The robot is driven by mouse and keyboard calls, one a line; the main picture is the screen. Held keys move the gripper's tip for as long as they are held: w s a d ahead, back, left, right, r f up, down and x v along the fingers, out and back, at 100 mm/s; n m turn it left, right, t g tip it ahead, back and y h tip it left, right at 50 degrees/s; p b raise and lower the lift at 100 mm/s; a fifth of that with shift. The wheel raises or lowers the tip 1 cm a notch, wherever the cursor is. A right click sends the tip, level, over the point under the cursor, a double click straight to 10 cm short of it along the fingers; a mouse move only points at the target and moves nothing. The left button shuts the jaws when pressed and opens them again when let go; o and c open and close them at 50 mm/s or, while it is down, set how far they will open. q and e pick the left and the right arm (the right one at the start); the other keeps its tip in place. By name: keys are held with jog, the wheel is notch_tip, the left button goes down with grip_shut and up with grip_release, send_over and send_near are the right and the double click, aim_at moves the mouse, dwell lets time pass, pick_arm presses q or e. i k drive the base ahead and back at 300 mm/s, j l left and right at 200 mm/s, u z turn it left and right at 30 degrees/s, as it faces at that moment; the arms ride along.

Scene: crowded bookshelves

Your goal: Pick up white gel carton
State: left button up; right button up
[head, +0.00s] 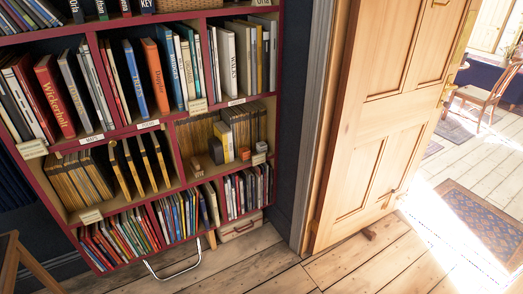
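A small upright white and yellow box (224,142) stands in the right-hand middle compartment of the bookshelf, in front of a row of tan spines. It may be the white gel carton, but its print is too small to read. A small pale box (261,147) sits at the right front of the same compartment and could also be the carton. A small orange-brown box (244,153) sits between them. Neither of my grippers shows in the head view.
The dark red bookshelf (165,122) is crowded with books. A thin white metal loop (172,274) stands at its foot, and a small case (240,229) lies under it. A wooden door (375,130) stands to the right. The plank floor in front (290,275) is clear.

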aim_at(263, 146)
jog(key=i+j, duration=0.1)
jog(key=i, duration=0.4)
jog(key=i+j+u, duration=0.15)
jog(key=i, duration=0.35)
